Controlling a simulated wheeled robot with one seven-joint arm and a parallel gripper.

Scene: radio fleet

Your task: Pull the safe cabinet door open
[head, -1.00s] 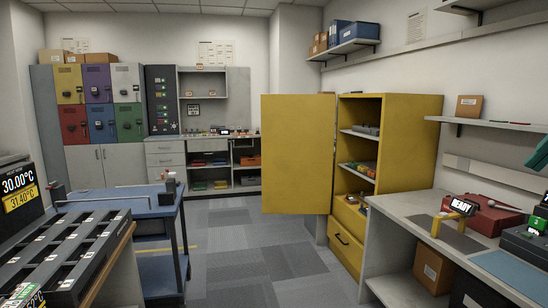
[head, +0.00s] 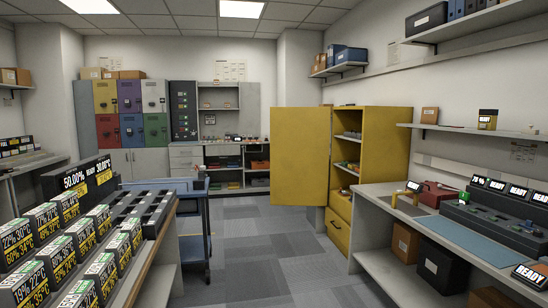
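The yellow safe cabinet (head: 386,160) stands against the right wall, past the workbench. Its yellow door (head: 300,157) is swung open to the left, and the shelves inside (head: 347,150) show with several small items on them. Yellow drawers (head: 338,229) are below the shelves. The door's face toward me is plain, and no handle shows on it. My gripper is not in view.
A grey workbench (head: 375,272) with displays and a blue mat runs along the right. A charging rack (head: 150,212) on a bench and a blue cart (head: 193,190) stand on the left. The carpeted aisle (head: 265,250) between them is clear.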

